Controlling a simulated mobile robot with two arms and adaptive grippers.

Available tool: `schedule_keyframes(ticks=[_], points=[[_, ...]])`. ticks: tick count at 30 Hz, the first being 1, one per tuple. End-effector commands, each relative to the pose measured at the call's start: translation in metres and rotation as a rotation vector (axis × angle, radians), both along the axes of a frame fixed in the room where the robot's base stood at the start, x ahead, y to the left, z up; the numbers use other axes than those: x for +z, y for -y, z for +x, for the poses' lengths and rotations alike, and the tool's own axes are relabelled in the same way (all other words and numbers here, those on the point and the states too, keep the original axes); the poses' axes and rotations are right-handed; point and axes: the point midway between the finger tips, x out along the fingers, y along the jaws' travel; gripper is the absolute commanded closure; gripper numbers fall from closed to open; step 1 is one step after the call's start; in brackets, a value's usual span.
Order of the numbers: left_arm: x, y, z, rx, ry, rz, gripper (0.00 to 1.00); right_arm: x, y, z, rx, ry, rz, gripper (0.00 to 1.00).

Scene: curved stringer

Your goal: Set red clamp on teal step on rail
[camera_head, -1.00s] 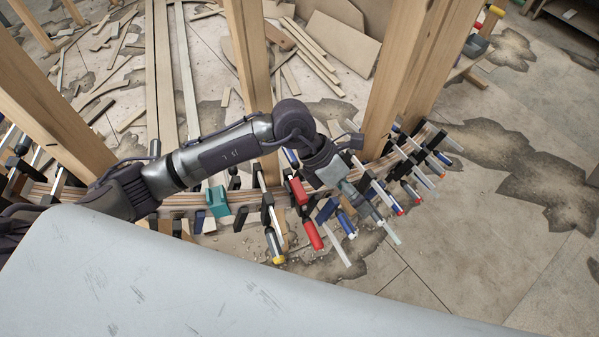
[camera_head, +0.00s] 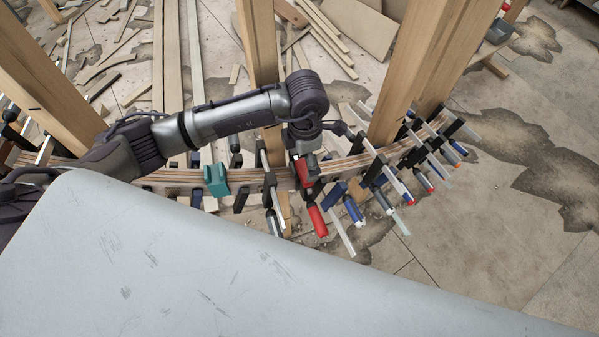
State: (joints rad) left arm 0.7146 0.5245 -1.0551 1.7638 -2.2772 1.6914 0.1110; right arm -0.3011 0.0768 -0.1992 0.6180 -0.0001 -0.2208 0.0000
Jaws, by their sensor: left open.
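The red clamp (camera_head: 318,220) is on the curved laminated rail, near the middle of the view. Its red handle hangs down on the near side and its red head (camera_head: 304,172) is at the rail. The teal step (camera_head: 216,180) sits on the rail to the left of the clamp. My left arm reaches in from the left, above the rail. My left gripper (camera_head: 303,153) points down right at the red clamp's head and is open. The wrist hides part of the gripper, and I cannot tell whether its fingers touch the clamp. My right gripper is not in view.
Several blue, black and grey clamps (camera_head: 354,211) crowd the rail (camera_head: 340,168) to the right. Wooden posts (camera_head: 262,80) rise behind and beside the rail. A pale grey surface (camera_head: 200,265) fills the near left. Wood strips lie on the floor behind.

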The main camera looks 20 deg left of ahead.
Motion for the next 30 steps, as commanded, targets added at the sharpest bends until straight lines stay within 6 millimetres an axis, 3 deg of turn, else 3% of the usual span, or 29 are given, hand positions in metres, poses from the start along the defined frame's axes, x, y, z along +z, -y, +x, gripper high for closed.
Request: schedule_keyframes(ticks=[9, 18, 30], points=[[-0.046, 0.001, -0.003, 0.001, -0.001, 0.001, 0.00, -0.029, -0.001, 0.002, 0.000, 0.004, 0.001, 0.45], [-0.048, 0.002, -0.003, 0.000, 0.001, -0.001, 0.02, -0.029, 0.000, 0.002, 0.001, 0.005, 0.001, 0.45], [-0.048, 0.002, -0.003, 0.000, 0.000, 0.000, 0.68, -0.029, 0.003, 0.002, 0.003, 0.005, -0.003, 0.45]])
